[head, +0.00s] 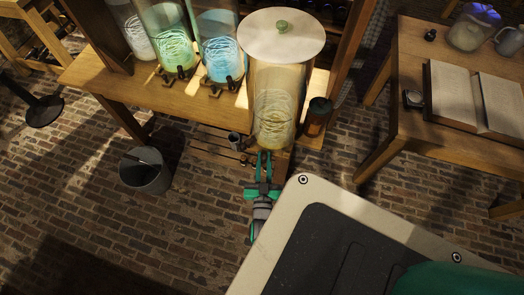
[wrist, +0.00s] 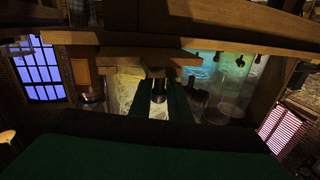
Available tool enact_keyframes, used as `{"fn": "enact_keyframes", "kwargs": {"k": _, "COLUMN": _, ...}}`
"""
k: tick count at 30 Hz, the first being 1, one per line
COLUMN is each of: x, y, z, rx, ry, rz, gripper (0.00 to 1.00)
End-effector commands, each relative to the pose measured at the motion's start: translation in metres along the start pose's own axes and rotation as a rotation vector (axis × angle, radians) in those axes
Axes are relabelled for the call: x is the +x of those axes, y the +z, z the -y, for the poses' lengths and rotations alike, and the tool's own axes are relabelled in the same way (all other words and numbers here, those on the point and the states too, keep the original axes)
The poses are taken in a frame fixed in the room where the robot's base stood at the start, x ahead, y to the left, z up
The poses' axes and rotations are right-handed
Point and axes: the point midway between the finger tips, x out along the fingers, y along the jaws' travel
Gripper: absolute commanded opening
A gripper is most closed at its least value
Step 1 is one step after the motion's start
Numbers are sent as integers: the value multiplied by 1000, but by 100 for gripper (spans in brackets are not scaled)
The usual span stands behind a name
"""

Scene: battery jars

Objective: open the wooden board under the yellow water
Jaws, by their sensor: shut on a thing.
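The tall jar of yellow water (head: 273,120) stands at the right end of the wooden bench, under a round pale lid with a green knob. My gripper (head: 264,158) is at the front of its base, fingers pointing towards the jar. In the wrist view, my gripper (wrist: 160,98) is shut on a dark knob-like piece (wrist: 158,73) between its two fingers. A wooden board (wrist: 140,56) lies right by that piece, with the yellow glow of the jar (wrist: 126,92) behind. In the head view the held piece and the board are hidden by the jar and fingers.
Jars of blue (head: 219,55) and green water (head: 162,40) with dark taps stand left of the yellow one. A dark cup (head: 317,118) stands to its right. A metal bucket (head: 146,176) is on the brick floor. A table with an open book (head: 462,95) is at right.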

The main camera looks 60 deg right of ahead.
Motion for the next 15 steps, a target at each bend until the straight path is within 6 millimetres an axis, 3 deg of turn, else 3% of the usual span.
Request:
{"fn": "enact_keyframes", "kwargs": {"k": 5, "x": 0, "y": 0, "z": 0, "rx": 2, "ry": 1, "rz": -1, "gripper": 0}}
{"fn": "enact_keyframes", "kwargs": {"k": 6, "x": 0, "y": 0, "z": 0, "rx": 2, "ry": 1, "rz": -1, "gripper": 24}}
{"fn": "enact_keyframes", "kwargs": {"k": 8, "x": 0, "y": 0, "z": 0, "rx": 1, "ry": 1, "rz": -1, "gripper": 35}}
{"fn": "enact_keyframes", "kwargs": {"k": 15, "x": 0, "y": 0, "z": 0, "rx": 1, "ry": -1, "rz": 0, "gripper": 35}}
